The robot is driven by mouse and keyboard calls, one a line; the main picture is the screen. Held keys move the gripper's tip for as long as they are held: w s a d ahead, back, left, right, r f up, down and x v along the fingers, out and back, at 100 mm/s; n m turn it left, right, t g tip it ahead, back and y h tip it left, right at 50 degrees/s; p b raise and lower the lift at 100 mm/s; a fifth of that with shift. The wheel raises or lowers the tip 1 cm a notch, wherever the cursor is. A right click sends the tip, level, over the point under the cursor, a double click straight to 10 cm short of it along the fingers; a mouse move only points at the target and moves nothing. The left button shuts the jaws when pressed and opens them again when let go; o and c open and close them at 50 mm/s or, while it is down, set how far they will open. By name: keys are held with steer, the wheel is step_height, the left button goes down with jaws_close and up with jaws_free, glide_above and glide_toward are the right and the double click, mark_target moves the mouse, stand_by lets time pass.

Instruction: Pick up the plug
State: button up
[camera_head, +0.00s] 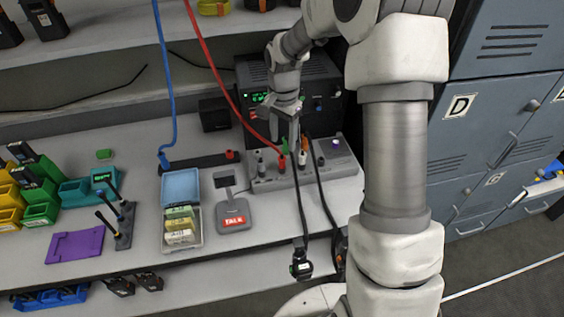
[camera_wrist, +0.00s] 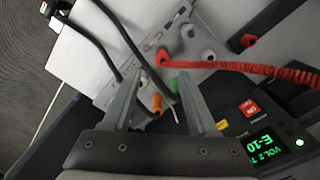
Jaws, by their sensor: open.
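A grey socket box (camera_head: 342,167) sits on the shelf and holds several plugs and knobs. A red plug (camera_head: 281,161) with a red cable stands in it, and an orange plug (camera_head: 303,157) with a black cable stands to its right. My gripper (camera_head: 288,128) is above the box, pointing down, with its fingers apart. In the wrist view, the orange plug (camera_wrist: 157,103) and a green plug (camera_wrist: 176,85) show in the space between the fingers of my gripper (camera_wrist: 159,74). The red plug (camera_wrist: 163,57) lies just beyond the fingertips. I cannot tell which plug is meant, or its exact depth from the fingers.
Black cables hang over the shelf edge to a dark connector (camera_head: 301,267). A black unit with a green display (camera_wrist: 265,149) stands behind the box. A grey stand (camera_head: 232,205) and a tray of labelled blocks (camera_head: 197,238) are to the left. Blue lockers (camera_head: 490,110) stand right.

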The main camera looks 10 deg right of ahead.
mark_target(282, 157)
steer(key=f, duration=0.7)
steer(key=shift+w+a+f, duration=0.15)
steer(key=shift+w+f, duration=0.05)
steer(key=shift+f, duration=0.2)
jaws_close()
